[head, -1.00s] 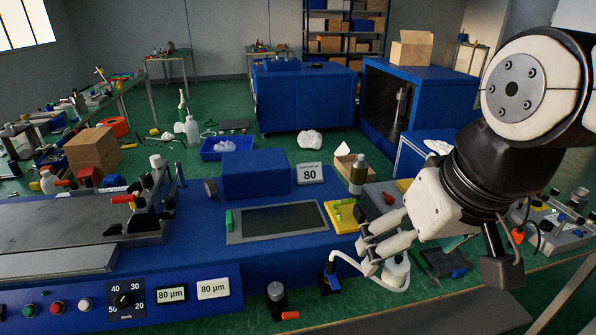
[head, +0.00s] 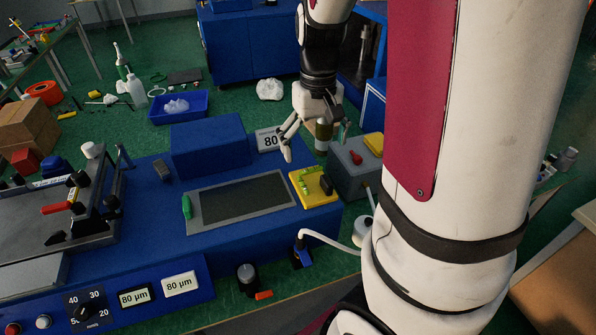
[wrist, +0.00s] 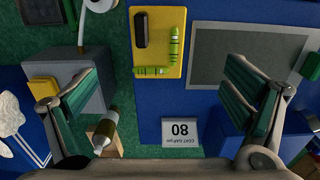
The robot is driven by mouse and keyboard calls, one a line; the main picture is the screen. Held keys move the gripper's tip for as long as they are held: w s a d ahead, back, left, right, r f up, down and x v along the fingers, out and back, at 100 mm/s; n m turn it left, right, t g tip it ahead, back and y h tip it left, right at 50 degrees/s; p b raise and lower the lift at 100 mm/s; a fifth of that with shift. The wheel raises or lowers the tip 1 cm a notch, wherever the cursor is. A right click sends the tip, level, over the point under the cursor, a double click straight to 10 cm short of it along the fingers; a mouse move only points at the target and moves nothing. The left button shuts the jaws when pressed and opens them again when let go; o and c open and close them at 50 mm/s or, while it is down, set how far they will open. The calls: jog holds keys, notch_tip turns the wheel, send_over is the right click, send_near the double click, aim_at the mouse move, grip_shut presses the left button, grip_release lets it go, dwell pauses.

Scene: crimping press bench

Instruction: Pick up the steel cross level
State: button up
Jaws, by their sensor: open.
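A yellow plate (head: 314,187) lies on the blue bench just right of the dark panel. On it, two small green vials (head: 304,182) lie at right angles next to a black block (head: 326,184). This is the only level-like thing I can make out; no bare steel shows on it. The wrist view shows the yellow plate (wrist: 157,60), the green vials (wrist: 174,48) and the black block (wrist: 140,27) at top centre, beyond the fingertips. My gripper (head: 315,146) is open and empty, above and behind the plate; its spread fingers also frame the wrist view (wrist: 165,90).
A white cable (head: 325,238) curves in front. The dark panel (head: 238,199) is flat and clear.

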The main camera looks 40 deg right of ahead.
aim_at(314, 187)
notch_tip(314, 187, down, 11)
jog(key=shift+s+d+f+b, duration=0.1)
jog(key=shift+s+d+b, duration=0.05)
jog(key=shift+b, duration=0.25)
jog(key=c, duration=1.4)
